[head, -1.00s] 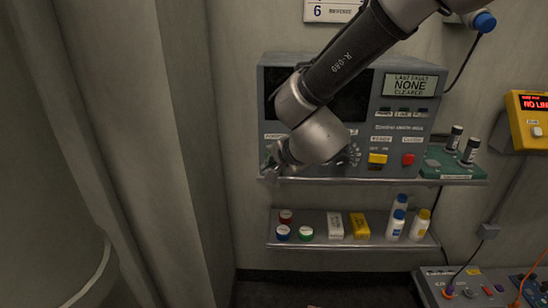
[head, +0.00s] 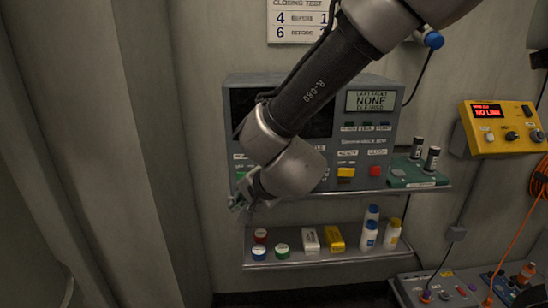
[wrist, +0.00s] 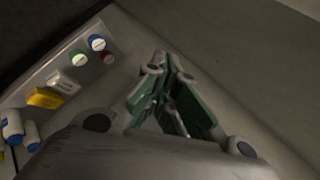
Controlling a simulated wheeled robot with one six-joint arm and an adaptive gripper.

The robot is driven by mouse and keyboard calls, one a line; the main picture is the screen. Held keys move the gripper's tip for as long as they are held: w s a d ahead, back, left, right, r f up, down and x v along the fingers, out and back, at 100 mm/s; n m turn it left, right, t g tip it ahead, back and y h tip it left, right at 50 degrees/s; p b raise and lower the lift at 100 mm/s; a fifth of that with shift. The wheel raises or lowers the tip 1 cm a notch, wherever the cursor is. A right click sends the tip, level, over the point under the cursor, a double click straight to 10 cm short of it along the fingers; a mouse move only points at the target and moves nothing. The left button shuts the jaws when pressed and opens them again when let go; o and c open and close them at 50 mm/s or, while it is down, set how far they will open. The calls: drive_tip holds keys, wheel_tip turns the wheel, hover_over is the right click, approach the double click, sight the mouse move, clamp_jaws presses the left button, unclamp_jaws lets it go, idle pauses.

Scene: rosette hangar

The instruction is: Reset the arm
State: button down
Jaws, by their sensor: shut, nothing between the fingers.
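My gripper (head: 240,202) hangs at the left end of the upper shelf, in front of the grey control panel (head: 380,128). In the wrist view its green-padded fingers (wrist: 170,70) come together at the tips with nothing between them. My arm reaches down from the upper right and hides much of the panel's dark screen and left side. The panel's small display reads NONE. A yellow switch (head: 346,172) and a red button (head: 376,170) show at its lower right.
The lower shelf (head: 300,259) holds red, blue and green-capped jars (head: 282,250), a white box (head: 310,240), a yellow box (head: 335,238) and several bottles (head: 368,236). A green tray (head: 415,176) with dark cylinders sits at right. A yellow NO LINK box (head: 500,127) is on the wall.

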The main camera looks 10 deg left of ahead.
drive_tip(key=s+d+f+n+g+h, duration=0.1)
drive_tip(key=s+d+n+g, duration=0.4)
drive_tip(key=s+d+n, duration=0.15)
drive_tip(key=s+d+r+t+h, duration=0.1)
drive_tip(key=d+r, duration=0.3)
drive_tip(key=d, duration=1.1)
drive_tip(key=s+d+r+t+h, duration=0.1)
drive_tip(key=d+r, duration=0.4)
drive_tip(key=d, duration=1.1)
drive_tip(key=s+d+r+m+t+h, duration=0.1)
drive_tip(key=s+d+r+h, duration=0.2)
drive_tip(key=d, duration=1.3)
wheel_tip(320, 180, up, 2)
drive_tip(key=shift+s+h, duration=0.25)
drive_tip(key=shift+h, duration=0.45)
